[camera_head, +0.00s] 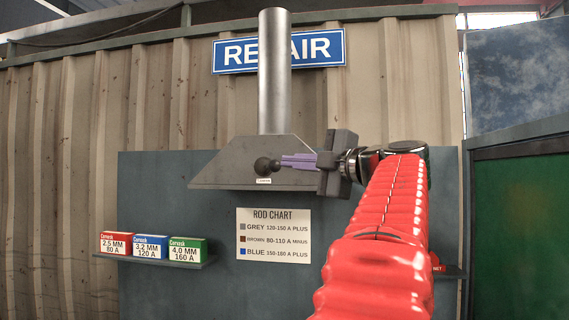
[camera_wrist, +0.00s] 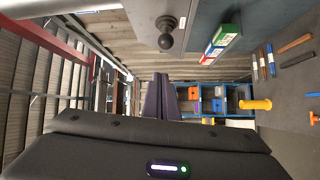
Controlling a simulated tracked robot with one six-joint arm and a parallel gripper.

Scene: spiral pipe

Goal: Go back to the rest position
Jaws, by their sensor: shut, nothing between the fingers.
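My gripper (camera_head: 284,161) is at the end of my red arm, raised in front of the grey metal hood. Its purple fingers point left and are together, with nothing between them. In the head view, the fingertips appear close to the dark round knob (camera_head: 263,165) on the hood's lower front; I cannot tell the gap in depth. In the wrist view, the fingers (camera_wrist: 161,98) are seen together at the middle. The knob (camera_wrist: 166,32) shows above them in that view, apart from the fingers.
The hood (camera_head: 232,160) with its vertical pipe (camera_head: 275,75) stands behind the gripper. Rod boxes (camera_head: 168,249) sit on a small shelf at the left. A rod chart (camera_head: 273,236) hangs below the hood. In the wrist view, blue shelving (camera_wrist: 212,104) and a yellow cylinder (camera_wrist: 256,104) show at the right.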

